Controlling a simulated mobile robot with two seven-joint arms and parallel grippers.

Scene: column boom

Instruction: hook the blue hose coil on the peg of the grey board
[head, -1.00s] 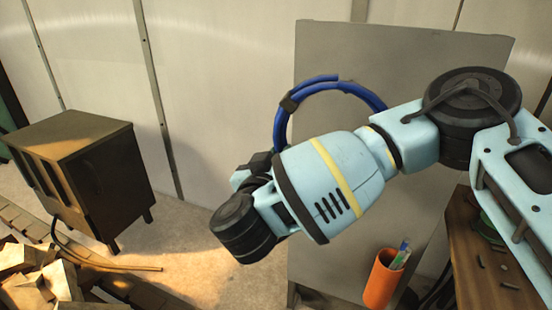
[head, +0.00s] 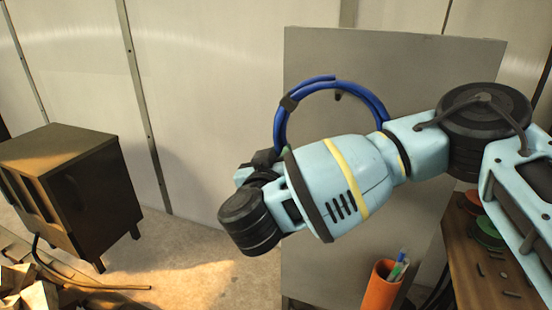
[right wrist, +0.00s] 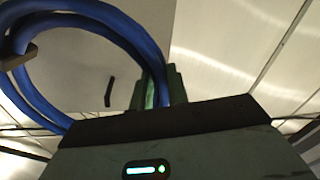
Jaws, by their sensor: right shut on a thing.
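The blue hose coil (head: 318,86) is a ring with a dark band at its upper left, upright before the grey board (head: 440,65). My right gripper (head: 266,158) is shut on the coil's lower left side; my forearm hides the coil's lower part. In the right wrist view the coil (right wrist: 122,30) passes between the green fingers (right wrist: 160,88). The dark peg (head: 338,97) shows through the ring, just under its top arc. It also shows inside the ring in the right wrist view (right wrist: 109,92). I cannot tell the gap between coil and peg. My left gripper is out of view.
An orange cup with pens (head: 382,285) stands low before the board. A wooden bench (head: 485,268) with green and red discs is at the right. A dark cabinet (head: 75,190) and split wood (head: 30,295) are at the left.

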